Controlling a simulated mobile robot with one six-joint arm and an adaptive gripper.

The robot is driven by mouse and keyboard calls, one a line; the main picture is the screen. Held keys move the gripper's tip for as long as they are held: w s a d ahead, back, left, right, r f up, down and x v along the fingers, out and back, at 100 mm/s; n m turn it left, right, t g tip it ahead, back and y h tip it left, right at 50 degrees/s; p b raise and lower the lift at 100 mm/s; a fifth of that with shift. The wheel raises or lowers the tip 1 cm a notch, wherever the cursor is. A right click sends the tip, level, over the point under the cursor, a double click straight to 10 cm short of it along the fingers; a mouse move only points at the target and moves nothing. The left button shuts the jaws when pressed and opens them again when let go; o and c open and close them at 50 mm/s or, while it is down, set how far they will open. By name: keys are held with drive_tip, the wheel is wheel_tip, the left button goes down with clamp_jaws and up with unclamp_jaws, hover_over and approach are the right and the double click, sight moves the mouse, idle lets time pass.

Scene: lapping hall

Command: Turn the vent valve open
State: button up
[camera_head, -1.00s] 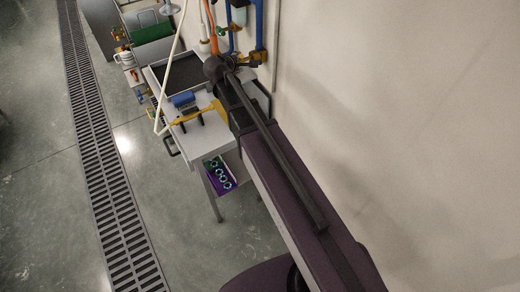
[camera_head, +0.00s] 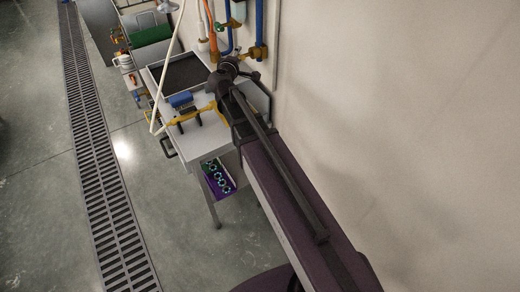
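Blue pipes with brass fittings (camera_head: 258,52) run down the wall at the top of the picture, just behind the end of my arm. A small green-handled part (camera_head: 220,27) sits among them. I cannot tell which of these is the vent valve. My gripper (camera_head: 227,68) is at the end of my arm, close in front of the lower brass fittings and above the back right of the bench. It is small and dark here, and my arm hides part of it. I cannot see whether its fingers touch anything or how they stand.
The grey bench (camera_head: 196,138) stands against the wall, with a dark-bottomed tray (camera_head: 185,72), a blue block (camera_head: 181,99) and a yellow part (camera_head: 198,112). A purple box (camera_head: 218,178) is beneath. A pale hose (camera_head: 172,62) hangs in front. A floor grate (camera_head: 98,160) runs along the open floor.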

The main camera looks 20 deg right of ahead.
drive_tip(key=p+v, duration=0.2)
drive_tip(key=v, duration=1.2)
drive_tip(key=s+d+f+m+g+y+b, duration=0.1)
drive_tip(key=s+d+f+m+g+b, duration=0.2)
drive_tip(key=f, duration=0.6)
drive_tip(key=s+d+f+m+g+y+b, duration=0.1)
drive_tip(key=s+d+f+m+g+b, duration=0.1)
drive_tip(key=f, duration=0.7)
drive_tip(key=s+d+f+m+g+y+b, duration=0.1)
drive_tip(key=s+d+f+m+g+b, duration=0.2)
drive_tip(key=f+b, duration=0.5)
drive_tip(key=s+f+m+g, duration=0.1)
drive_tip(key=s+g, duration=0.1)
drive_tip(key=g, duration=0.1)
drive_tip(key=shift+d+y, duration=0.3)
drive_tip(key=shift+s, duration=0.1)
drive_tip(key=s+a+f+m+g+y, duration=0.1)
drive_tip(key=s+a+f+g+y, duration=0.1)
drive_tip(key=s+g+y, duration=0.1)
drive_tip(key=shift+s+a+m+y, duration=0.35)
drive_tip(key=shift+s+y, duration=0.45)
drive_tip(key=shift+s, duration=0.35)
